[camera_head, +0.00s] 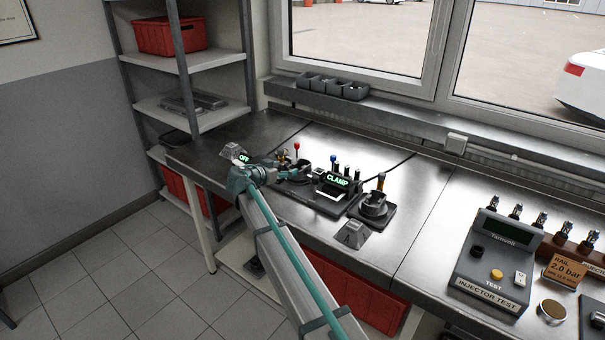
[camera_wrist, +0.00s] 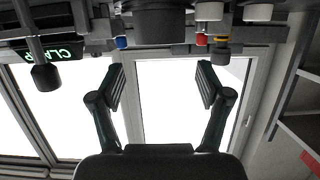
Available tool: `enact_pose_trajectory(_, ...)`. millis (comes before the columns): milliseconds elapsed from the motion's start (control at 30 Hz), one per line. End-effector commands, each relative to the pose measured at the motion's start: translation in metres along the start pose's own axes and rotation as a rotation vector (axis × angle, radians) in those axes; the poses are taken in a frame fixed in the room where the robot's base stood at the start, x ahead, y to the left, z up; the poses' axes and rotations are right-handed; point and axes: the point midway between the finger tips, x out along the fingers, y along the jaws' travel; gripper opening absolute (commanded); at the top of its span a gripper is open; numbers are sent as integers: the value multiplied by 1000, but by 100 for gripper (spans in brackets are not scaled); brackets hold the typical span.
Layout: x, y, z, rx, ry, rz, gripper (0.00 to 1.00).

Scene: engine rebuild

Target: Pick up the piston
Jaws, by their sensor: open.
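A dark round part, which looks like the piston, shows in the wrist view (camera_wrist: 167,24) at the top centre, cut by the frame edge. It lies beyond and between my fingertips, apart from them. My gripper (camera_wrist: 161,86) is open with nothing between its fingers. In the head view my gripper (camera_head: 281,173) is small and partly merges with the dark fixture (camera_head: 325,203) carrying the lit CLAMP sign (camera_head: 338,180). The piston cannot be told clearly there. The CLAMP sign also shows upside down in the wrist view (camera_wrist: 66,53).
A dark ring-shaped part (camera_head: 374,204) with an orange-topped post stands on a base right of the fixture. A lit OFF sign (camera_head: 244,158) is at the left. Red- and blue-topped posts rise near the fixture. An injector tester (camera_head: 495,262) stands farther right, with bare steel bench between.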

Motion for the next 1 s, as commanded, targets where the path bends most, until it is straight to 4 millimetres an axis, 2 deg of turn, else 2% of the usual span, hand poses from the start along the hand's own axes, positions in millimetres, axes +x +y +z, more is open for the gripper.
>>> enact_pose_trajectory(233,36,-1,-2,-4,-1,1,77)
enact_pose_trajectory(533,55,-1,-2,-4,-1,1,77)
enact_pose_trajectory(833,93,-2,1,-4,-2,0,77)
enact_pose_trajectory(1000,97,-1,3,-3,-2,-1,77)
